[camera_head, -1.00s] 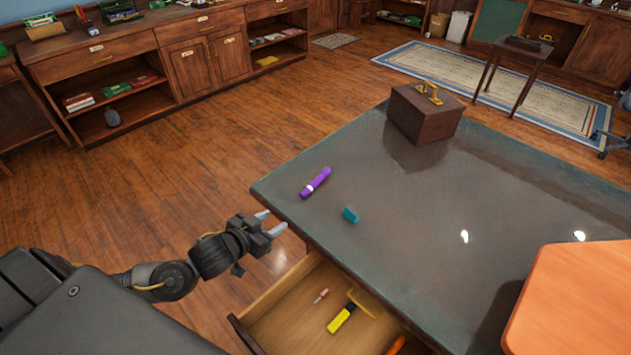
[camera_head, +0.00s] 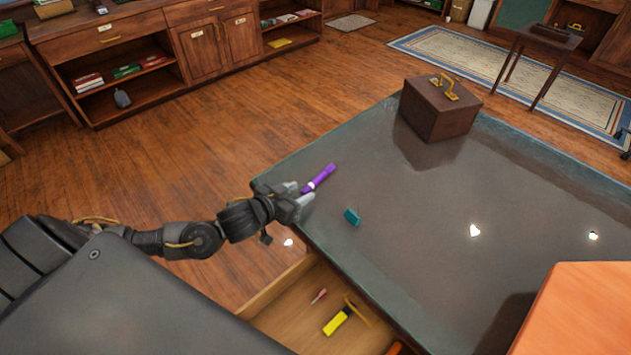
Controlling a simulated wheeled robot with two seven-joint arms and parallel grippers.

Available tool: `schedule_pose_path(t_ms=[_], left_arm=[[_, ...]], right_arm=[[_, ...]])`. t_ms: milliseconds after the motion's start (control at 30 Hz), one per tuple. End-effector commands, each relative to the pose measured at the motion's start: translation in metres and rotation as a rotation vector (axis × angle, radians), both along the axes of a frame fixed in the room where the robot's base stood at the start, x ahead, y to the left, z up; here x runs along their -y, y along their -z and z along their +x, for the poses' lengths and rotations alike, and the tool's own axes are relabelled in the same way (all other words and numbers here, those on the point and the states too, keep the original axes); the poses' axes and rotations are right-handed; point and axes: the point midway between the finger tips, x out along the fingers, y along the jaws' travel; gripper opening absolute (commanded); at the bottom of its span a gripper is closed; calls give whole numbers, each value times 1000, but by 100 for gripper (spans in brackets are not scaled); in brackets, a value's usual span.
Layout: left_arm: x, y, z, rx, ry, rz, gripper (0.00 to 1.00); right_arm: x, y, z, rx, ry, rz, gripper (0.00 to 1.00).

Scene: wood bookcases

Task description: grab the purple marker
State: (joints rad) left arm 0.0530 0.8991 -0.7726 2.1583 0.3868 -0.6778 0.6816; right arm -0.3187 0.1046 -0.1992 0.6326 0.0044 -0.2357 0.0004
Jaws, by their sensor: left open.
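The purple marker (camera_head: 320,178) with a pale band lies on the dark tabletop (camera_head: 400,240), near its left corner. My left gripper (camera_head: 303,193) is open at the table's left edge. Its fingertips are at the near end of the marker and overlap it in the picture. I cannot tell whether they touch it or are around it. My right gripper is not in view.
A small teal block (camera_head: 352,216) lies to the right of the marker. A brown box with a gold handle (camera_head: 437,108) stands farther back. Below the table edge, an open drawer (camera_head: 290,323) holds a yellow-handled tool (camera_head: 337,321) and a small screwdriver (camera_head: 319,296). An orange surface (camera_head: 575,315) fills the lower right.

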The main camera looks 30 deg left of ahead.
Motion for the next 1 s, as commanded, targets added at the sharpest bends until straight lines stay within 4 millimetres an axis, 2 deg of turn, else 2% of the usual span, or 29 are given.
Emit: schedule_pose_path(t_ms=[167,333,533,833,1000], left_arm=[[0,1,4,-1,-1,1,44],[2,3,25,2,-2,3,44],[6,14,48,0,-2,1,44],[7,17,51,-1,-1,1,44],[7,17,51,-1,-1,1,21]], right_arm=[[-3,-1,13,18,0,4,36],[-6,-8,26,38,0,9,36],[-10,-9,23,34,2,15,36],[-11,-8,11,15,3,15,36],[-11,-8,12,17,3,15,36]])
